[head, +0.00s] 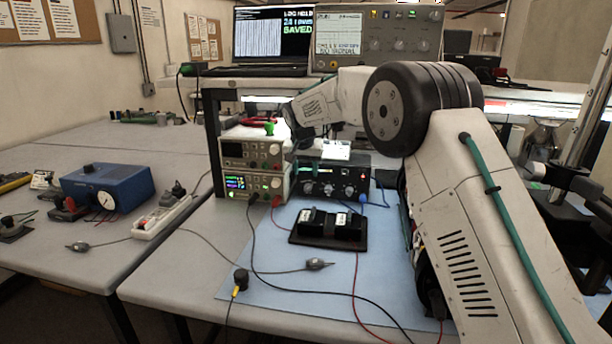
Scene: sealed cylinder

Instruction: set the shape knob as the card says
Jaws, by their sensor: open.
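A black instrument box (332,180) stands on the blue mat, with a row of 3 round knobs on its front and a small red light at the right. Which knob is the shape knob cannot be read, nor can the knobs' settings. A white card (336,150) stands at the top of the box; its writing is too small to read. My arm reaches in from the right. My gripper (291,140), dark and small, hangs from the pale wrist above and left of the box, apart from the knobs. It is open and seems empty; its fingertips are hard to make out.
Two stacked grey instruments (252,170) stand close left of the box. A black tray (328,228) with dark blocks lies in front, among loose cables. An oscilloscope (376,38) and a laptop (270,38) sit on the shelf above.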

